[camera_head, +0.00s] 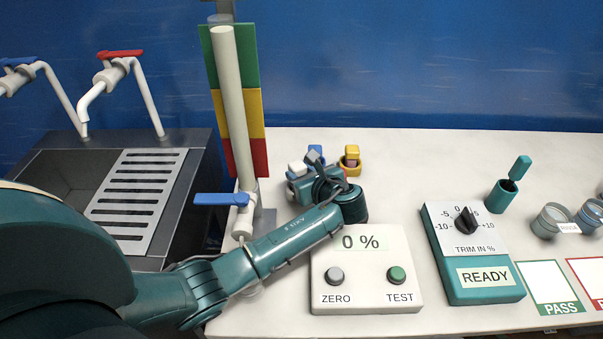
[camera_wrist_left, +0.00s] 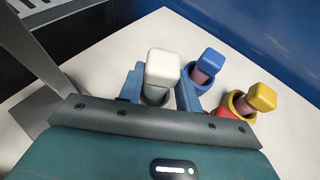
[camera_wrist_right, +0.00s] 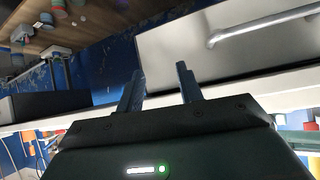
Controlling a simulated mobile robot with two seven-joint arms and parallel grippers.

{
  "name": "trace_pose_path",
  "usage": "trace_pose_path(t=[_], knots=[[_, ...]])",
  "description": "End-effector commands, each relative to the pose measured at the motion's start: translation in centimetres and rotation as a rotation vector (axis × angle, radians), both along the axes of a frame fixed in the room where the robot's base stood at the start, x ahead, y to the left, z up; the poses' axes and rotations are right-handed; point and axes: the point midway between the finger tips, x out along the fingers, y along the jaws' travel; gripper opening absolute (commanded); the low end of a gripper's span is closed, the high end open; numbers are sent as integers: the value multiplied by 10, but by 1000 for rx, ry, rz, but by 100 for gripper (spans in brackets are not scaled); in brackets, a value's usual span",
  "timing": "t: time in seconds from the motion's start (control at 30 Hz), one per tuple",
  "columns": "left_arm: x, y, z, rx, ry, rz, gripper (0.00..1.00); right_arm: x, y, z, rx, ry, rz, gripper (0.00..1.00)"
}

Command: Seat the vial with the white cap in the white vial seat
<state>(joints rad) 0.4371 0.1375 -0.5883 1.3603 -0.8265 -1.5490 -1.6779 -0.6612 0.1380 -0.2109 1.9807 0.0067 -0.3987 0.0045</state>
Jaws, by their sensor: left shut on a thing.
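The vial with the white cap (camera_wrist_left: 163,68) stands between the fingers of my left gripper (camera_wrist_left: 160,88), which is shut on it. Its white cap (camera_head: 296,168) also shows in the head view, beside my left gripper (camera_head: 304,178) on the white table.
A blue-capped vial (camera_wrist_left: 208,62) and a yellow-capped vial (camera_wrist_left: 260,97) stand close to the right in matching seats. A red piece (camera_wrist_left: 222,113) is beside them. The 0 % box (camera_head: 366,270) is in front of the arm. A pale upright pipe (camera_head: 234,110) stands to the left.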

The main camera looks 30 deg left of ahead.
Motion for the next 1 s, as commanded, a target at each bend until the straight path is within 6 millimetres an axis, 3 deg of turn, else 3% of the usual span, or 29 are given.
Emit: trace_pose_path(t=[1.0], knots=[[0, 0, -12, 0, 0, -1, 11, 0, 0, 0, -1, -1, 1, 36]])
